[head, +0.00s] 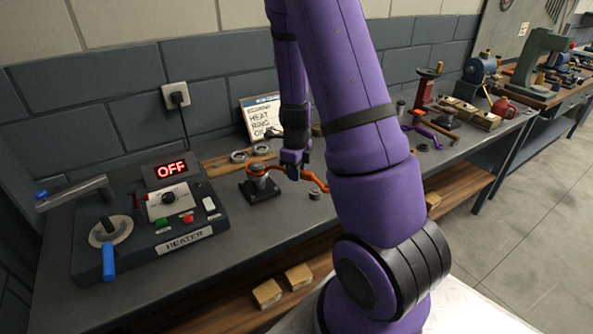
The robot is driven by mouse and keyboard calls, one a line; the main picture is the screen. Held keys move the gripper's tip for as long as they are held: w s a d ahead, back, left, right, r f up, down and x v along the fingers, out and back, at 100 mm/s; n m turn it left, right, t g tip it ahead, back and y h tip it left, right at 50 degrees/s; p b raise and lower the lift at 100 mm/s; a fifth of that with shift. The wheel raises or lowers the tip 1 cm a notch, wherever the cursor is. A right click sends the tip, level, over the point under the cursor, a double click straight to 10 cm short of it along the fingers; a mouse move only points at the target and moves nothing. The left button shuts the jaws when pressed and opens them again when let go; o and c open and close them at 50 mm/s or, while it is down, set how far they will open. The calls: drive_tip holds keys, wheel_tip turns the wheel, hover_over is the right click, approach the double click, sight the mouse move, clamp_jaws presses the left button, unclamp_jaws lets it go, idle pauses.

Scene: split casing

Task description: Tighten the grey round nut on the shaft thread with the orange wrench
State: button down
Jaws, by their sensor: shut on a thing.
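The orange wrench (314,181) lies roughly level above the bench. My gripper (292,172) is shut on the middle of its handle. The wrench's left end is at the top of the shaft (262,183), which stands upright in a black block (258,194). The grey round nut cannot be made out clearly there; the wrench head covers that spot. I cannot tell whether the wrench head is seated on the nut or only close to it.
A heater (160,215) reading OFF stands to the left. Rings (239,156) lie on a wooden board behind the shaft, near a written sign (262,116). A small dark part (315,194) stands at the front right of the block. Purple tools (433,134) lie farther right.

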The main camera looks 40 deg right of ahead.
drive_tip(key=shift+d, duration=0.2)
drive_tip(key=shift+w+d+r, duration=0.1)
drive_tip(key=shift+d, duration=0.05)
idle(1.0)
idle(0.8)
drive_tip(key=shift+r, duration=0.85)
drive_tip(key=shift+r, duration=2)
